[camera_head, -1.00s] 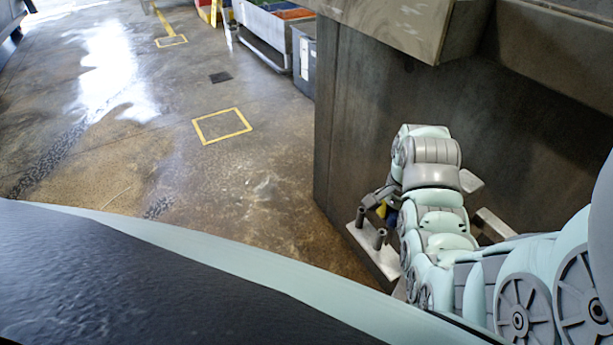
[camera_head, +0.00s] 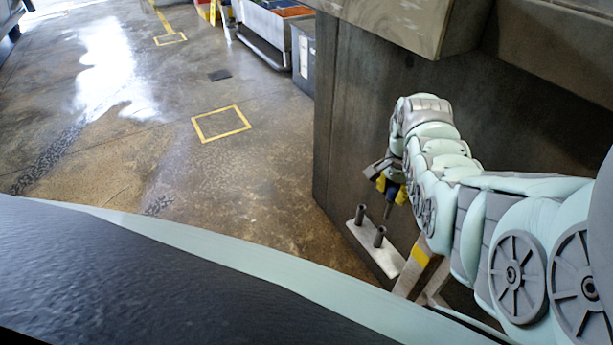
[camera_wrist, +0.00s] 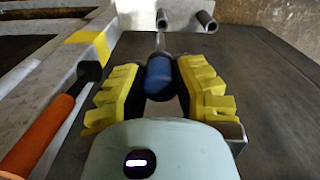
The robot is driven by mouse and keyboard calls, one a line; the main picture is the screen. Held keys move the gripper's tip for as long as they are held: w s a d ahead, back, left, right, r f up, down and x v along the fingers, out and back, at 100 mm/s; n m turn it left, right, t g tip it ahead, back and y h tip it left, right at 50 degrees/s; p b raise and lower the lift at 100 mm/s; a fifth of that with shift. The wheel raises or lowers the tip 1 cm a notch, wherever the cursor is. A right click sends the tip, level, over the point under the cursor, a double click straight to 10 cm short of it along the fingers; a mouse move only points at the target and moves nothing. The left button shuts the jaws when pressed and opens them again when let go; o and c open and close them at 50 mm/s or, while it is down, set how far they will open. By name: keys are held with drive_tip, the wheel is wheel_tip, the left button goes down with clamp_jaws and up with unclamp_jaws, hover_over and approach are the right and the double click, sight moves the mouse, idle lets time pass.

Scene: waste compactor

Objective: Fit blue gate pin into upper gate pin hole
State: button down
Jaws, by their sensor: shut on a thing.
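My gripper (camera_head: 390,188) hangs above and just right of a metal plate with two short upright tubes. It is shut on the blue gate pin (camera_head: 391,193), whose thin grey shaft points down. In the wrist view, the blue handle of the pin (camera_wrist: 160,76) sits between the yellow finger pads of my gripper (camera_wrist: 160,88), and the shaft points away toward the tubes. The near tube (camera_head: 380,236) and far tube (camera_head: 360,214) stand apart from the pin. I cannot tell which opening is the upper gate pin hole.
A metal bar with a yellow band (camera_head: 421,255) stands right of the plate. An orange-handled tool (camera_wrist: 38,135) lies along it in the wrist view. A dark compactor wall (camera_head: 360,120) rises behind my arm. Open concrete floor (camera_head: 240,180) lies to the left.

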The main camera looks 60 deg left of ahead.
sight(390, 202)
drive_tip(key=shift+a, duration=0.1)
drive_tip(key=shift+f+b, duration=0.35)
drive_tip(key=shift+f, duration=1.4)
drive_tip(key=shift+f+b, duration=0.5)
drive_tip(key=shift+f, duration=0.1)
drive_tip(key=c, duration=0.9)
unclamp_jaws()
drive_tip(key=shift+o, duration=0.2)
drive_tip(key=shift+r, duration=0.15)
